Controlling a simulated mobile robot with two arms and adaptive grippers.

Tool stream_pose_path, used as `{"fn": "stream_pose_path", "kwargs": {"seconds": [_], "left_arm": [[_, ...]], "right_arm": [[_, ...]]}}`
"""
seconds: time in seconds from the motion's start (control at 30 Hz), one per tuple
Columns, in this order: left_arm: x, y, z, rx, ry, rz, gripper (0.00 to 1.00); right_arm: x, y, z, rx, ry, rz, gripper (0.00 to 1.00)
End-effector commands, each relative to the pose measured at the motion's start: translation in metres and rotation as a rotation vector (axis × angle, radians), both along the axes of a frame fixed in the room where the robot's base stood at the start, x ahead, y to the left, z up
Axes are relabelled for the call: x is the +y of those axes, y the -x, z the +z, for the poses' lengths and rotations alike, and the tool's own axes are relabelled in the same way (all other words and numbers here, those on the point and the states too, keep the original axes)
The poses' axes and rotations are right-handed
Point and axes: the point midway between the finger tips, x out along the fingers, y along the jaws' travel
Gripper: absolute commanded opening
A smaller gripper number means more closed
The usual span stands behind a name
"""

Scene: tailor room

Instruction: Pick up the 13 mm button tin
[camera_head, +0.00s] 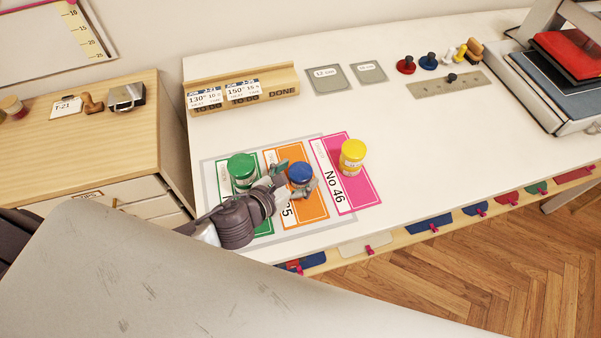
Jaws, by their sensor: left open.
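Three lidded tins stand upright on coloured cards on the white table: a green tin (241,167) on the green card, a blue tin (300,171) on the orange card and a yellow tin (352,155) on the pink card. No size marking on any tin is readable, so I cannot tell which is the 13 mm one. My left gripper (296,180) is open, with its fingers at either side of the blue tin and hiding its lower part; I cannot tell whether they touch it. The green tin stands close to the left of my left gripper. My right gripper is not in view.
A wooden rack (240,88) with tags stands at the back left. Knobbed pieces, including a red one (405,65), stand near a metal strip (447,85). A press (560,85) is at the right. The table middle, right of the yellow tin, is clear.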

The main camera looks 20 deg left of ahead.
Motion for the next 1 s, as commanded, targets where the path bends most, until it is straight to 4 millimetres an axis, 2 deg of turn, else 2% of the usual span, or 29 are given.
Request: {"fn": "stream_pose_path", "kwargs": {"seconds": [0.1, 0.2, 0.53, 0.57, 0.9, 1.0], "left_arm": [[-0.007, -0.019, -0.005, -0.001, 0.002, 0.002, 0.78], [-0.011, -0.031, -0.011, 0.0, 0.002, 0.002, 0.78], [-0.013, -0.037, -0.016, 0.0, 0.001, -0.001, 0.78], [-0.013, -0.037, -0.016, 0.0, 0.001, -0.001, 0.74], [-0.013, -0.037, -0.016, 0.0, 0.001, 0.0, 0.18], [-0.013, -0.037, -0.016, 0.0, 0.001, 0.0, 0.15]], "right_arm": [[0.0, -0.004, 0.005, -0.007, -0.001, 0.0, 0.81], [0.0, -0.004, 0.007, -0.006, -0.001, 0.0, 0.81], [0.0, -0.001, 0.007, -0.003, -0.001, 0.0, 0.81], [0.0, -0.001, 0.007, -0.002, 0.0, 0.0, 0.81], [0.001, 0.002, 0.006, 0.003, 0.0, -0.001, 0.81], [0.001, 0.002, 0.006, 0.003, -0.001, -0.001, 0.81]]}}
